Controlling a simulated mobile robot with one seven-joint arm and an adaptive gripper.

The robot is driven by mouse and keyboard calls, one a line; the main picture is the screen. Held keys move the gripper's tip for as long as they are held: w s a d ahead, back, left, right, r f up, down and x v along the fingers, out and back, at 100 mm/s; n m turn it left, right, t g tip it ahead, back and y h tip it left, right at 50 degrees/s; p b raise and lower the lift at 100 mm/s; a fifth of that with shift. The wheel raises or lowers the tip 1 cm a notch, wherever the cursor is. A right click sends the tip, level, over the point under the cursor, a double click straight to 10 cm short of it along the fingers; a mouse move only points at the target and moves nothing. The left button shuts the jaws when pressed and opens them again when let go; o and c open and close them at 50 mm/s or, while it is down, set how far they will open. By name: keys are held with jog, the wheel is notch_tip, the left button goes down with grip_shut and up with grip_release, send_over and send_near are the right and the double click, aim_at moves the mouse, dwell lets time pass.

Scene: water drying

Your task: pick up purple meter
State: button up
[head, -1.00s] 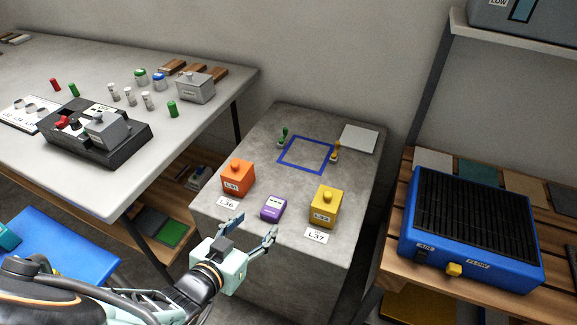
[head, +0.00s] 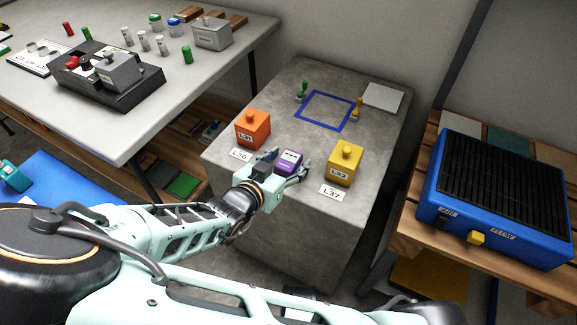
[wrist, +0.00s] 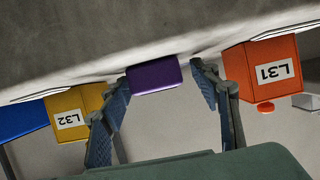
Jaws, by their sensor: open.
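The purple meter (head: 288,162) is a small purple block with a pale display. It sits on the grey stone block (head: 330,215) near its front edge, between an orange block and a yellow block. My gripper (head: 284,165) is open, with one finger on each side of the meter. In the wrist view the purple meter (wrist: 154,76) shows between and just beyond the two spread fingers (wrist: 163,100). I cannot tell whether either finger touches it.
The orange L31 block (head: 253,128) stands close on the left and the yellow L32 block (head: 346,163) on the right. Label cards lie in front of them. A blue square outline (head: 324,111) with small stamps lies behind. A blue dryer (head: 495,197) stands at right.

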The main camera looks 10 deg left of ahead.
jog(key=shift+w, duration=0.15)
jog(key=c, duration=1.3)
jog(key=shift+r, duration=0.1)
jog(key=shift+c, duration=0.2)
